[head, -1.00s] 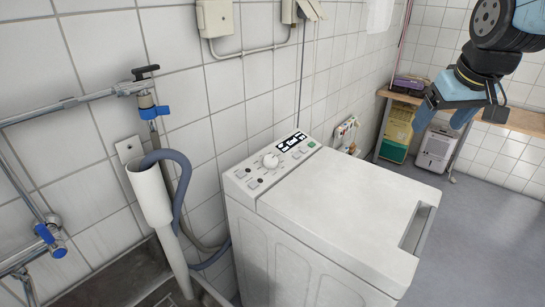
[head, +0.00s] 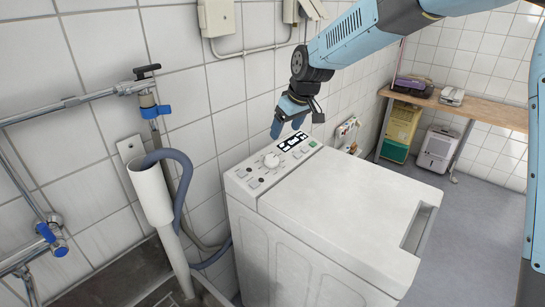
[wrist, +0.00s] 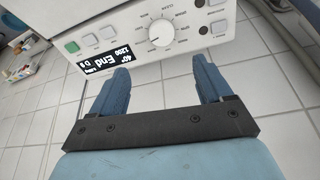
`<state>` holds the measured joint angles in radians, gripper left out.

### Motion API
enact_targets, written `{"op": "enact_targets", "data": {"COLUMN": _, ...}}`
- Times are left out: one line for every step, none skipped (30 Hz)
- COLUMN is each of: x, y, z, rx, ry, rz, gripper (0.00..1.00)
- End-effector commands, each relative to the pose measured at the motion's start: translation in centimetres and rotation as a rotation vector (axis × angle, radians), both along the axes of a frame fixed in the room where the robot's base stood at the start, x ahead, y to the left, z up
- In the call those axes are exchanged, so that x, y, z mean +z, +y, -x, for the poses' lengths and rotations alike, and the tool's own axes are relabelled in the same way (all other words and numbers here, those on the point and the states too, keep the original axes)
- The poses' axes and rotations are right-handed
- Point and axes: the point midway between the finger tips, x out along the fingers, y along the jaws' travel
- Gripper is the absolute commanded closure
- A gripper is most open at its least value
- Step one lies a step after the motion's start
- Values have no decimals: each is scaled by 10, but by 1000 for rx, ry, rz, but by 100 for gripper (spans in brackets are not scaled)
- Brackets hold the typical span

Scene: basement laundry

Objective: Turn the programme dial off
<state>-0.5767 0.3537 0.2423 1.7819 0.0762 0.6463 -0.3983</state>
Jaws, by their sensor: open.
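The white top-loading washing machine (head: 335,195) stands against the tiled wall. Its programme dial (head: 271,160) is a round white knob on the rear control panel, between buttons and a dark display (head: 292,142). In the wrist view the dial (wrist: 161,33) lies ahead of the fingers, between their lines, and the display (wrist: 106,58) reads "End" upside down. My gripper (head: 288,127) is above the back of the panel, near the display. In the wrist view my gripper (wrist: 160,85) has its two blue fingers apart with nothing between them. I see no contact with the dial.
A grey drain hose (head: 180,185) runs from a white standpipe at the left. Wall boxes (head: 216,17) hang above. A wooden bench (head: 480,107) is at the back right. The machine's lid is clear.

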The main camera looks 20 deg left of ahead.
Motion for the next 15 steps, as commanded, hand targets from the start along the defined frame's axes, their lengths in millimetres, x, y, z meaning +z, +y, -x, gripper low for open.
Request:
{"op": "enact_targets", "data": {"x": -3, "y": 4, "z": 0, "rx": 6, "ry": 2, "rz": -1, "gripper": 21}}
{"op": "enact_targets", "data": {"x": -4, "y": 5, "z": 0, "rx": 7, "ry": 2, "rz": -1, "gripper": 21}}
{"op": "enact_targets", "data": {"x": -7, "y": 7, "z": 0, "rx": 9, "ry": 3, "rz": -1, "gripper": 21}}
{"op": "enact_targets", "data": {"x": -9, "y": 8, "z": 0, "rx": 9, "ry": 3, "rz": 0, "gripper": 21}}
{"op": "enact_targets", "data": {"x": -12, "y": 9, "z": -1, "rx": 9, "ry": 3, "rz": 0, "gripper": 21}}
{"op": "enact_targets", "data": {"x": -16, "y": 10, "z": -2, "rx": 9, "ry": 3, "rz": 0, "gripper": 21}}
{"op": "enact_targets", "data": {"x": -20, "y": 11, "z": -2, "rx": 8, "ry": 2, "rz": 0, "gripper": 21}}
{"op": "enact_targets", "data": {"x": -24, "y": 13, "z": -3, "rx": 8, "ry": 2, "rz": 0, "gripper": 21}}
{"op": "enact_targets", "data": {"x": -30, "y": 15, "z": -4, "rx": 9, "ry": 3, "rz": 1, "gripper": 21}}
{"op": "enact_targets", "data": {"x": -35, "y": 17, "z": -4, "rx": 9, "ry": 3, "rz": 1, "gripper": 21}}
{"op": "enact_targets", "data": {"x": -40, "y": 19, "z": -5, "rx": 10, "ry": 3, "rz": 1, "gripper": 21}}
{"op": "enact_targets", "data": {"x": -46, "y": 21, "z": -6, "rx": 10, "ry": 3, "rz": 1, "gripper": 21}}
{"op": "enact_targets", "data": {"x": -51, "y": 23, "z": -7, "rx": 10, "ry": 4, "rz": 2, "gripper": 21}}
{"op": "enact_targets", "data": {"x": -56, "y": 25, "z": -8, "rx": 10, "ry": 3, "rz": 1, "gripper": 21}}
{"op": "enact_targets", "data": {"x": -63, "y": 27, "z": -9, "rx": 9, "ry": 2, "rz": 0, "gripper": 21}}
